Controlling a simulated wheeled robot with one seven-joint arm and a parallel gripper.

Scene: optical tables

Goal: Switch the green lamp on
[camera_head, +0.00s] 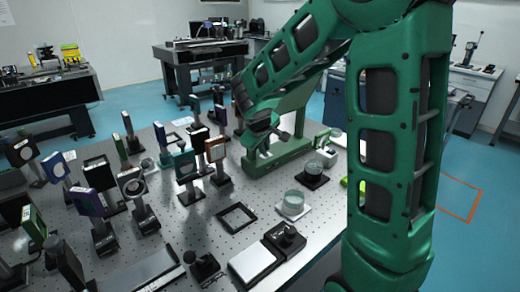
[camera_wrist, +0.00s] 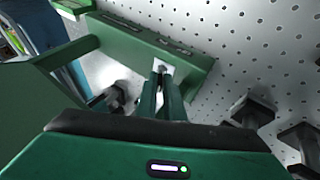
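A green device with a long flat base and an upright bracket, which looks like the green lamp (camera_head: 296,112), stands on the perforated table near its back right edge. In the wrist view its green base (camera_wrist: 130,41) runs diagonally across the top. A small white patch with a dark knob, perhaps its switch (camera_wrist: 163,66), sits on that base. My gripper (camera_wrist: 161,76) points at this patch, its fingertips close together and right at or just before it. I cannot tell whether they touch it or hold anything. In the head view my gripper (camera_head: 268,128) is partly hidden beside the bracket.
Several mounted optics crowd the table's left half. A glass dish (camera_head: 292,203) and a darker-based dish (camera_head: 313,173) stand in front of the green device. A black square frame (camera_head: 237,217) lies flat. Dark posts (camera_wrist: 253,110) stand at the right in the wrist view.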

